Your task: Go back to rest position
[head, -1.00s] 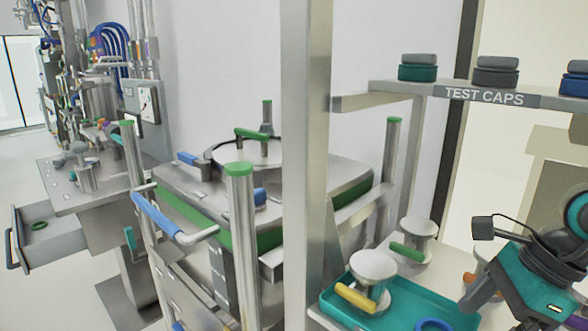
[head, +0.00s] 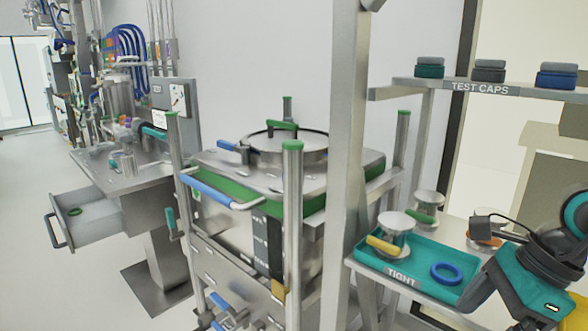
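A large steel bin (head: 232,232) with a green rim, a round lid (head: 290,146) and blue and green handles stands in the middle of the head view, between steel posts with green caps. My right arm, teal and dark grey, comes in at the lower right, over the right end of a side table. Its gripper fingers are not clearly visible, so I cannot tell whether they are open or shut. My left arm and gripper are not in view.
A teal tray (head: 418,272) marked "TIGHT" holds a blue ring (head: 446,273) and a yellow-handled cap (head: 395,235). A "TEST CAPS" shelf (head: 480,89) is above. A steel upright (head: 347,170) stands in front. An open drawer (head: 95,213) juts out left; floor there is clear.

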